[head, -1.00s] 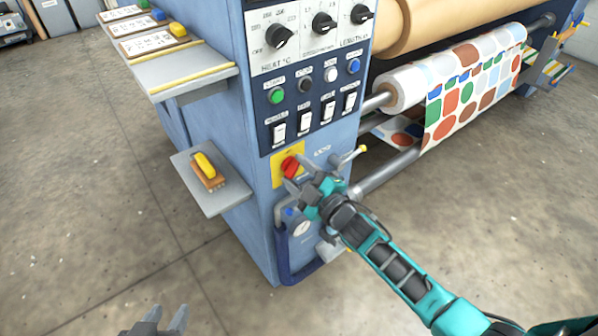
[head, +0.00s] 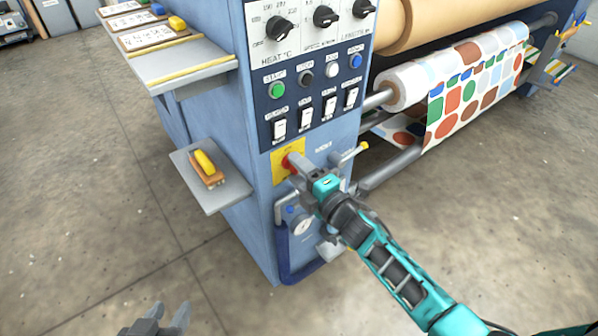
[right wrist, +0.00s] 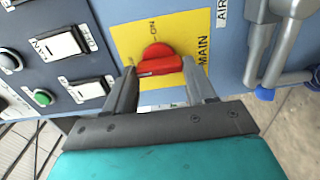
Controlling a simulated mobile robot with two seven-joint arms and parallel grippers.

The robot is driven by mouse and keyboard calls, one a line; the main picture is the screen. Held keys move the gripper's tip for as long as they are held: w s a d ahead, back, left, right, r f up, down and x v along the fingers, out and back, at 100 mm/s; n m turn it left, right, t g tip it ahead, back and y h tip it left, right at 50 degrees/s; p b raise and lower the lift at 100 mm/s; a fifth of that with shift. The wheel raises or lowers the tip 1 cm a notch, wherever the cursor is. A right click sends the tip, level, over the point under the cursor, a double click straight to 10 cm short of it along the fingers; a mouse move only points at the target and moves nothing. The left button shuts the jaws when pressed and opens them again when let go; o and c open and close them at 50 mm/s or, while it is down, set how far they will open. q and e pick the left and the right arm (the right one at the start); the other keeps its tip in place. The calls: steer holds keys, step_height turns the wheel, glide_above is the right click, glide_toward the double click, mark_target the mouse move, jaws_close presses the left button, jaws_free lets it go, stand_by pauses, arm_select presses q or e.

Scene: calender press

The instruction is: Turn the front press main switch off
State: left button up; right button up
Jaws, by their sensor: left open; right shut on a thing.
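The main switch is a red rotary handle (head: 291,161) on a yellow plate (head: 279,171) on the front of the blue press cabinet. In the right wrist view the red handle (right wrist: 158,63) lies across between my fingers, with "ON" and "MAIN" printed on the yellow plate (right wrist: 185,32). My right gripper (head: 297,167) is shut on the handle, a finger at each end of it (right wrist: 160,70). In the head view the gripper partly hides the switch. My left gripper (head: 165,318) is open and empty at the bottom edge, over the floor.
Rocker switches (head: 306,117), coloured buttons (head: 278,90) and black knobs (head: 279,29) sit above the main switch. A gauge (head: 301,226) and grey pipes are just below and beside it. A shelf with a yellow-handled brush (head: 206,168) juts out left.

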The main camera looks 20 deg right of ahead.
stand_by(0.5)
steer(key=o, duration=0.9)
steer(key=shift+c, duration=0.2)
steer(key=shift+o, duration=0.9)
steer(key=p+v, duration=0.2)
steer(key=v, duration=1.1)
